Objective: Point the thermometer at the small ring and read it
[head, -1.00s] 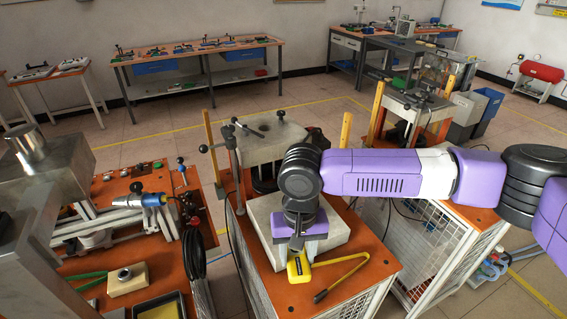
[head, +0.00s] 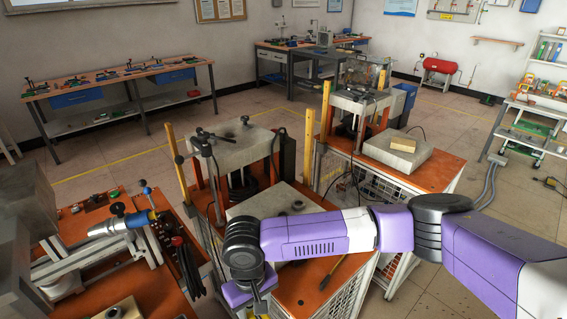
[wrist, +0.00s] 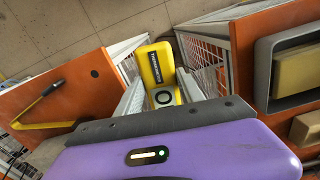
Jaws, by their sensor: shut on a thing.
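My gripper (wrist: 160,90) is shut on the yellow thermometer (wrist: 157,66), which has a black label and a dark round part near the jaws. In the wrist view it hangs over the gap between two orange benches. In the head view my gripper (head: 262,300) is low at the bottom edge, and the thermometer cannot be made out there. A beige block (head: 128,308) with a dark ring-like part on top is cut off at the bottom left. A small round grey piece (head: 297,205) lies on the grey slab; I cannot tell which is the small ring.
A yellow-handled tool (wrist: 45,103) lies on the left orange bench top in the wrist view. A grey tray (wrist: 263,75) with a yellow pad is at right. Another bench (head: 435,185) stands to the right.

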